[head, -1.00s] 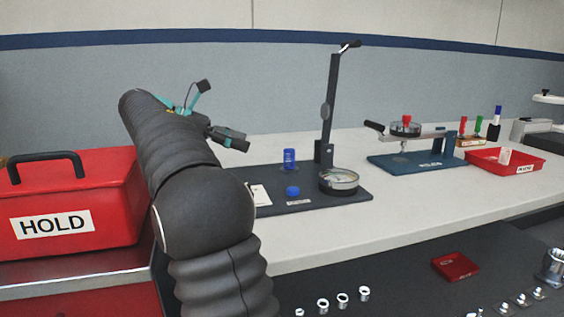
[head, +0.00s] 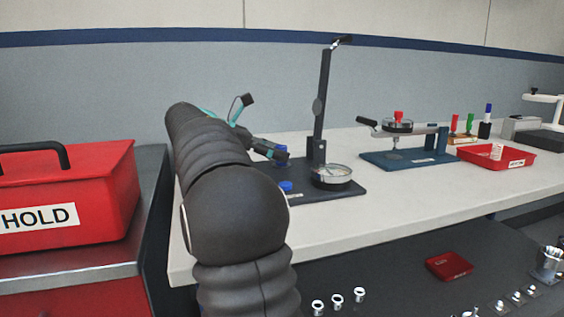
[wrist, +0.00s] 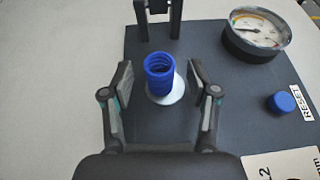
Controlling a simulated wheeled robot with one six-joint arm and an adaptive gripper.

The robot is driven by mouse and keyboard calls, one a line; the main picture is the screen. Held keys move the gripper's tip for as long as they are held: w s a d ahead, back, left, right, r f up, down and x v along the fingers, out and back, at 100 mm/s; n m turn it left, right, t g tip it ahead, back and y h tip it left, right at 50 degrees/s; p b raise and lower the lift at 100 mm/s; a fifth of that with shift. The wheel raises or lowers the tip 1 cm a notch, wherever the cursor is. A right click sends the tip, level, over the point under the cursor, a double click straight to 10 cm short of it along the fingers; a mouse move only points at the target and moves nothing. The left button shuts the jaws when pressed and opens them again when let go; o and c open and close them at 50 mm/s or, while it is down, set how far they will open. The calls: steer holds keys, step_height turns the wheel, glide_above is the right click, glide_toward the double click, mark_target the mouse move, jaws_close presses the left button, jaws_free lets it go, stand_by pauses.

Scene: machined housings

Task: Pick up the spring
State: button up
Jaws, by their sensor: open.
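The blue spring (wrist: 159,75) stands upright on a pale round seat (wrist: 172,96) on the dark tester base. In the wrist view my gripper (wrist: 160,82) is open, with one finger on each side of the spring and a gap on both sides. The spring's lower end meets the seat. In the head view the spring (head: 280,150) is mostly hidden behind my gripper (head: 284,157).
The tester's upright post (head: 321,105) stands just beyond the spring. A round dial gauge (wrist: 257,32) and a blue knob (wrist: 282,102) are to the right on the base (wrist: 215,110). A red HOLD box (head: 70,190) is at the left.

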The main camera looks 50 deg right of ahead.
steer(key=shift+d, duration=0.1)
jaws_close()
step_height(320, 180, up, 10)
steer(key=p, duration=0.3)
steer(key=shift+s, duration=0.1)
stand_by(0.3)
